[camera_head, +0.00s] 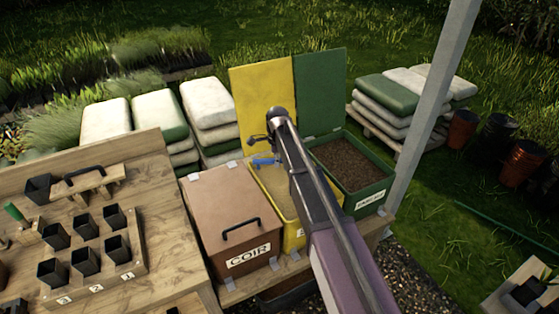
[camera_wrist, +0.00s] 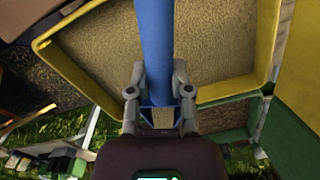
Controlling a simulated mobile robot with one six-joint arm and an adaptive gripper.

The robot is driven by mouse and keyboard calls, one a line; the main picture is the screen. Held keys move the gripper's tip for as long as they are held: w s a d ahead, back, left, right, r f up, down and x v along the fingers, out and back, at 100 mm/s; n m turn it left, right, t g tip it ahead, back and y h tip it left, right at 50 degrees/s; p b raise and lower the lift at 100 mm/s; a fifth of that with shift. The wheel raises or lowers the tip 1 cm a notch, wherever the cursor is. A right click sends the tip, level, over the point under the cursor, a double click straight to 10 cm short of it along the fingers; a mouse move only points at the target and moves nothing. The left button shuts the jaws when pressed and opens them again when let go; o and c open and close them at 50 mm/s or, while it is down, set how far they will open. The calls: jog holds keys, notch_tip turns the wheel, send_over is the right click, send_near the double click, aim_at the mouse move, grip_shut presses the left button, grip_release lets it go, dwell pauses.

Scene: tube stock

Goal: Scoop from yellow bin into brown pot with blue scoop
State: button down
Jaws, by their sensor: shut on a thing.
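The blue scoop (camera_head: 263,161) shows at the end of my arm, over the yellow bin (camera_head: 292,236). The bin's yellow lid (camera_head: 262,98) stands open and tan granular material fills the inside. In the wrist view my gripper (camera_wrist: 160,95) is shut on the blue scoop's handle (camera_wrist: 154,45), which runs up the picture across the bin, whose yellow rim (camera_wrist: 75,72) surrounds the material. The scoop's bowl and any load in it cannot be made out. My arm hides part of the bin in the head view. I cannot clearly identify the brown pot.
A closed brown coir bin (camera_head: 225,205) stands left of the yellow bin. An open green bin (camera_head: 374,198) of dark material stands right. A wooden bench (camera_head: 150,165) with several black pots is at left. A pale post (camera_head: 432,100) rises at right.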

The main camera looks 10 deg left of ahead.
jog(key=shift+a+r+p, duration=0.2)
jog(key=shift+r+p, duration=0.1)
jog(key=shift+r, duration=0.2)
jog(key=shift+s, duration=0.1)
jog(key=shift+a, duration=0.1)
dwell(0.9)
